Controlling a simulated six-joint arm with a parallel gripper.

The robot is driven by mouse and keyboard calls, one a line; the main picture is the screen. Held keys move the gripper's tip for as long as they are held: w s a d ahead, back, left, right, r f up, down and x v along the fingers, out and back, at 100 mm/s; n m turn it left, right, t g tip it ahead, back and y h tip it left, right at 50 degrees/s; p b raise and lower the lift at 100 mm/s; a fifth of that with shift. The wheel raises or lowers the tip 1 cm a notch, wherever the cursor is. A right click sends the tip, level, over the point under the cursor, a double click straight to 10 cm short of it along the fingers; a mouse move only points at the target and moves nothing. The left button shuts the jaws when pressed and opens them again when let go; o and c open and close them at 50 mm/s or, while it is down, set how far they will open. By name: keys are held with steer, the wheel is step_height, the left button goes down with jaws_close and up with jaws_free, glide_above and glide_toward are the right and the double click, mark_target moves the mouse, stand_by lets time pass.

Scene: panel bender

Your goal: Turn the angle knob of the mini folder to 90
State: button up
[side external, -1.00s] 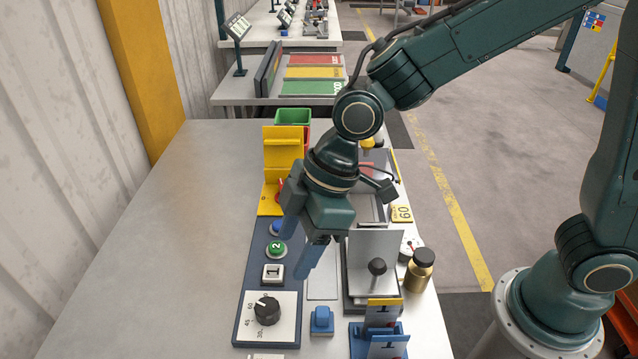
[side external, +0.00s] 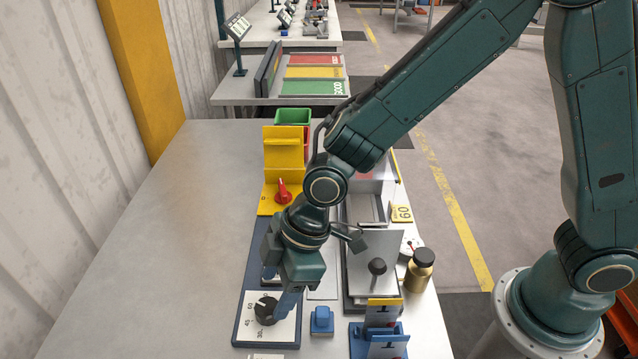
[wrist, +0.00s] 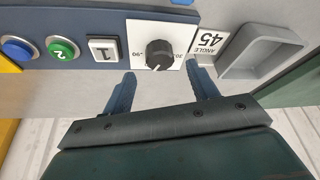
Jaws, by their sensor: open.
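The black angle knob (side external: 266,310) sits on a white dial plate (side external: 287,331) at the near end of the blue panel. In the wrist view the knob (wrist: 152,48) lies beyond and between my open fingertips, with marks for 30 and 90 on its plate. A white tag reading ANGLE 45 (wrist: 208,42) is beside the dial there. My gripper (wrist: 163,82) is open and empty, with its blue fingers pointing down. In the side view my gripper (side external: 283,302) is close to the knob; I cannot tell whether a finger touches it. One finger is partly hidden.
The table at left (side external: 180,250) is clear.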

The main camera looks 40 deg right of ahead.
mark_target(268, 306)
steer(key=shift+x, duration=2.25)
steer(key=c, duration=1)
